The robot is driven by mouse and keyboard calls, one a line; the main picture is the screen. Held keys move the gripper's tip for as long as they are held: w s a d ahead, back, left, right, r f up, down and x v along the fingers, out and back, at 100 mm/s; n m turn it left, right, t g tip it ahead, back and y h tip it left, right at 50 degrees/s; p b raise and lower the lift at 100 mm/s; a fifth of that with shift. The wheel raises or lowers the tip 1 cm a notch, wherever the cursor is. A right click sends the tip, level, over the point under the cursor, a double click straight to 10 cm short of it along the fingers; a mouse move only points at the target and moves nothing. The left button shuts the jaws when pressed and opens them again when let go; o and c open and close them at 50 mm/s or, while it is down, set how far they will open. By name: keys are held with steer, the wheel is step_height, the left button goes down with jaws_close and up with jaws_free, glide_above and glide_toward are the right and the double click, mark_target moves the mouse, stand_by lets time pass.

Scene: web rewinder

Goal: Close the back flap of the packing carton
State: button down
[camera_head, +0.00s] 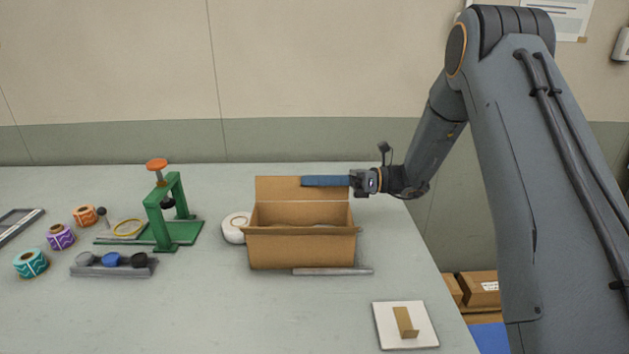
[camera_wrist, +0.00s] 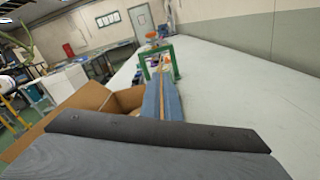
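The brown packing carton (camera_head: 300,252) stands open on the table in the head view. Its back flap (camera_head: 277,188) stands upright along the far edge. My gripper (camera_head: 326,181) reaches in from the right at the flap's top right part, its long blue fingers level and pointing left. One finger lies in front of the flap and hides part of it. In the wrist view the blue fingers (camera_wrist: 162,98) lie close together with a thin brown strip between them, which looks like the flap's edge. The carton (camera_wrist: 88,100) shows to their left. The other finger is hidden in the head view.
A white roll (camera_head: 234,228) stands left of the carton. A grey bar (camera_head: 333,271) lies in front of it. A green press stand (camera_head: 165,237) and several coloured rolls are further left. A white plate with a brown piece (camera_head: 404,323) lies front right. Table behind the carton is clear.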

mark_target(315, 194)
steer(key=shift+s+n, duration=0.15)
steer(key=shift+n, duration=0.15)
steer(key=n, duration=0.1)
steer(key=s+n, duration=0.1)
steer(key=n, duration=0.1)
steer(key=shift+s+r+n, duration=0.25)
steer(key=shift+n, duration=0.05)
steer(key=s+n, duration=0.1)
steer(key=n, duration=0.1)
steer(key=s+n+b, duration=0.1)
steer(key=n, duration=0.1)
steer(key=shift+f, duration=0.2)
steer(key=n, duration=0.1)
steer(key=s+n+b, duration=0.1)
steer(key=f+n, duration=0.1)
steer(key=n, duration=0.1)
steer(key=shift+s, duration=0.25)
steer(key=shift+s+f+n+b, duration=0.2)
steer(key=shift+n+b, duration=0.2)
steer(key=shift+n, duration=0.35)
steer(key=shift+s+f+n+b, duration=0.25)
steer(key=shift+n+b, duration=0.2)
steer(key=shift+n, duration=0.25)
steer(key=shift+s+f+n+b, duration=0.2)
steer(key=shift+n+b, duration=0.2)
steer(key=shift+n, duration=0.35)
steer(key=c, duration=2)
jaws_free()
